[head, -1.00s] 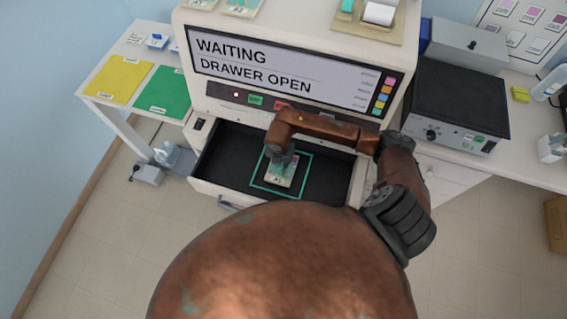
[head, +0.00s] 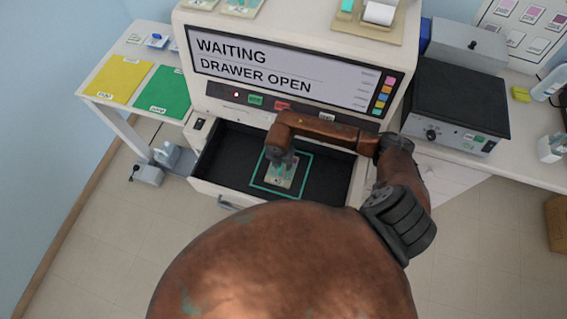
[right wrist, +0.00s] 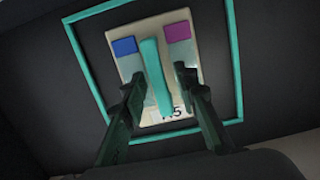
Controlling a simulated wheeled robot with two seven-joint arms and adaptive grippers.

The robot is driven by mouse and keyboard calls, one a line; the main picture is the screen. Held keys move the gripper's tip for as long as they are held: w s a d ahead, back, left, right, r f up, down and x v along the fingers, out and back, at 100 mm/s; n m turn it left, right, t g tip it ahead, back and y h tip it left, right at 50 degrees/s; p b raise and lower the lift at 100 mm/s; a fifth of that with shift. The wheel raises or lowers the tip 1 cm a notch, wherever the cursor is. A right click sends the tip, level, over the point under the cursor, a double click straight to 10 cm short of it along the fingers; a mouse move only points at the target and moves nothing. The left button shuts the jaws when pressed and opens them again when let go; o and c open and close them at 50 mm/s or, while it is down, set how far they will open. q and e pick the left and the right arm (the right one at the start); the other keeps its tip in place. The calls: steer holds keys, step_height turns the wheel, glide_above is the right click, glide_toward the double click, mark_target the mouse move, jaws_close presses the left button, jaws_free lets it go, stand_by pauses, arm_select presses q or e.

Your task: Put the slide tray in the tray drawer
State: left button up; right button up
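The slide tray (head: 287,177) is a small cream plate lying in the open drawer (head: 222,160), inside a teal outline on its dark floor. In the right wrist view the tray (right wrist: 181,28) has a blue patch, a purple patch and a raised teal handle (right wrist: 155,75); its label is partly hidden. My right gripper (head: 280,164) is just above the tray. In the wrist view its dark fingers (right wrist: 159,72) are apart, one on each side of the handle, with gaps showing. My left gripper is not in view.
The machine's screen (head: 290,70) above the drawer reads "WAITING DRAWER OPEN". The drawer front with its handle (head: 232,203) sticks out toward me. A side table with yellow (head: 119,79) and green (head: 163,92) mats stands at left. A dark-topped device (head: 458,100) stands on the right counter.

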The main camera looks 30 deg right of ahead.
step_height(320, 180, up, 12)
steer(key=s+a, duration=0.1)
steer(key=shift+p, duration=0.3)
